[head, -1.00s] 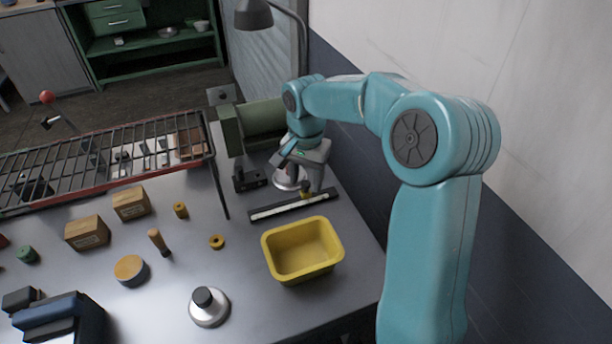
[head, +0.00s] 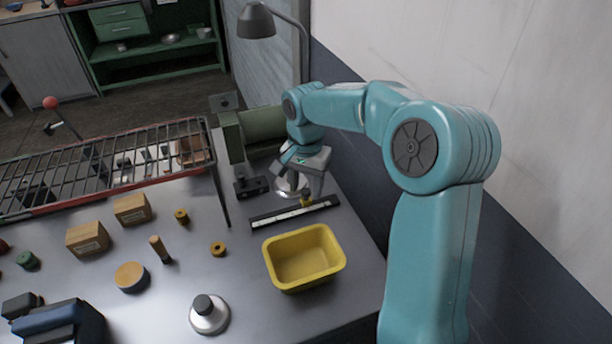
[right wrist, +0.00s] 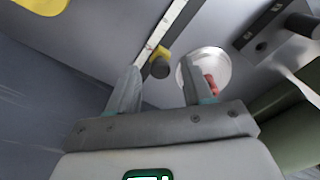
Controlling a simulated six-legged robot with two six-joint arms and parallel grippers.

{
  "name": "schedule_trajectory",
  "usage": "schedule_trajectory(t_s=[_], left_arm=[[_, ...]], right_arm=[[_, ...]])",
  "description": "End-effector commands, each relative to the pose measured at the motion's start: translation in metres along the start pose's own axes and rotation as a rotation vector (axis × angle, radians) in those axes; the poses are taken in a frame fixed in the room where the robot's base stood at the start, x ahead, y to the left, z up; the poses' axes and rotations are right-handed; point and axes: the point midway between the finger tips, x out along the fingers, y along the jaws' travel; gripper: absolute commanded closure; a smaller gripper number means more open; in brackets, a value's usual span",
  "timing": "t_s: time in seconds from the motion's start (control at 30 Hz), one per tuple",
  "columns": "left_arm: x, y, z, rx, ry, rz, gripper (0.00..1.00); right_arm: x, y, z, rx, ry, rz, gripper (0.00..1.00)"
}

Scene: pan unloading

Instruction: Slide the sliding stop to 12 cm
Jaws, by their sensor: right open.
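The sliding stop is a small yellow block with a dark knob; it shows in the head view (head: 306,201) and the right wrist view (right wrist: 161,64). It sits on the dark rail with a pale scale strip (head: 270,217), right of the rail's middle in the head view; the scale's numbers are too small to read. My right gripper (head: 301,186) is open just above the stop. In the right wrist view its fingers (right wrist: 160,88) point toward the stop, which appears between and beyond the tips. I cannot tell any contact. My left gripper is not in view.
A yellow bin (head: 334,274) stands in front of the rail. A shiny round dish (right wrist: 218,58) with a red piece lies behind the stop. A dark block (head: 250,187), a green cylinder (head: 262,126) and a wire rack (head: 120,165) are nearby. The wall is close on the right.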

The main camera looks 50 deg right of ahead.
Motion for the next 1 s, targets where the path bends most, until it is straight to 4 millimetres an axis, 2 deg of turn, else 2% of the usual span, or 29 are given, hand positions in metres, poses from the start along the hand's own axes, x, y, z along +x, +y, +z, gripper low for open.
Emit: schedule_trajectory(t_s=[0.17,0.4,0.6,0.8,1.0], left_arm=[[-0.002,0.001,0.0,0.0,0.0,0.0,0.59],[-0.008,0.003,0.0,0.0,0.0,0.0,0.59],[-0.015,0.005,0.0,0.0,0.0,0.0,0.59],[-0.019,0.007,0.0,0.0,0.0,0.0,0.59],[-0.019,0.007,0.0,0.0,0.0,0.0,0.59]], right_arm=[[-0.023,-0.001,-0.001,0.0,0.004,-0.004,0.5],[-0.088,-0.001,0.0,0.0,0.004,-0.007,0.5],[-0.135,-0.001,0.0,0.0,0.002,-0.004,0.5],[-0.159,0.0,0.0,-0.001,0.001,-0.002,0.5],[-0.163,0.0,0.0,-0.001,0.0,-0.001,0.5]])
